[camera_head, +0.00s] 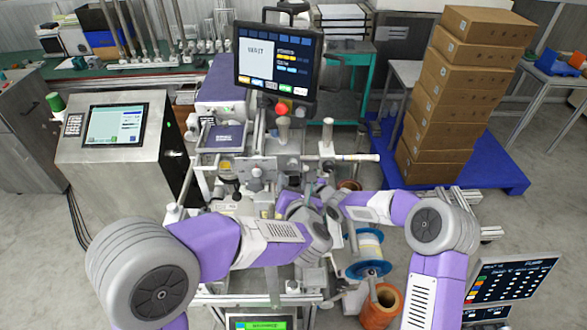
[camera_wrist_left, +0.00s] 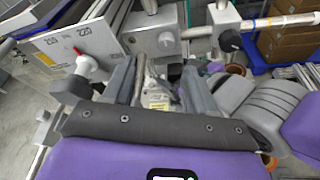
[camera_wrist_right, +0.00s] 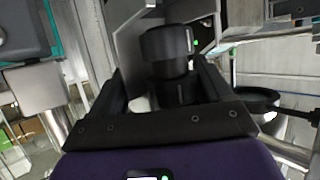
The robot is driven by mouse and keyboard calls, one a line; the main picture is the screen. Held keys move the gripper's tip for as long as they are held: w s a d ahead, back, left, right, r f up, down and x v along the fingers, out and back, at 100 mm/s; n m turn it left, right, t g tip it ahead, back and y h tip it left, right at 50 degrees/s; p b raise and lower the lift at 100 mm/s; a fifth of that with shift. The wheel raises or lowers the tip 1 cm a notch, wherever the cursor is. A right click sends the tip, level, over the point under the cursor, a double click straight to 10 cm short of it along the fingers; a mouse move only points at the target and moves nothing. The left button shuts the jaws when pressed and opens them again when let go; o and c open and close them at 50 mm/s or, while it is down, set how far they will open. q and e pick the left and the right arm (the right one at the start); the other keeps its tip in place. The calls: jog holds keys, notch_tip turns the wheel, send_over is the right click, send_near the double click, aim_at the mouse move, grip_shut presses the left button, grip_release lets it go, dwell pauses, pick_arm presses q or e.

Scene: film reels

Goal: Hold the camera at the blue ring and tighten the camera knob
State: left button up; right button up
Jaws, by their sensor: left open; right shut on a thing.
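In the right wrist view a black cylindrical body, which looks like the camera (camera_wrist_right: 167,43), stands between the fingers of my right gripper (camera_wrist_right: 168,72), which is shut on it. No blue ring shows there; the fingers may hide it. In the left wrist view my left gripper (camera_wrist_left: 158,68) is open, with a pale labelled part (camera_wrist_left: 155,97) beyond and between its fingers. A black knob (camera_wrist_left: 230,40) on a metal fitting is to the right of the fingers; I cannot tell if it is the camera knob. In the head view both grippers crowd together at the machine's centre, mostly hidden.
A scale plate (camera_wrist_left: 85,48) with a red pointer is close to the left gripper. A screen (camera_head: 277,61) stands above the machine. A blue-flanged reel (camera_head: 368,250) and a copper-coloured spool (camera_head: 381,305) are near my right arm. Stacked boxes (camera_head: 455,95) stand behind, right.

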aim_at(293, 166)
pick_arm(q)
jog(key=w+f, duration=0.1)
jog(key=w, duration=0.2)
jog(key=w+n, duration=0.1)
jog(key=w, duration=0.2)
jog(key=w+f+n+g, duration=0.1)
jog(key=w, duration=0.1)
jog(key=shift+w+f+h, duration=0.3)
jog(key=shift+w+f, duration=0.05)
jog(key=shift+w, duration=0.05)
jog(key=c, duration=1.1)
jog(key=shift+o, duration=0.2)
jog(key=shift+d, duration=0.1)
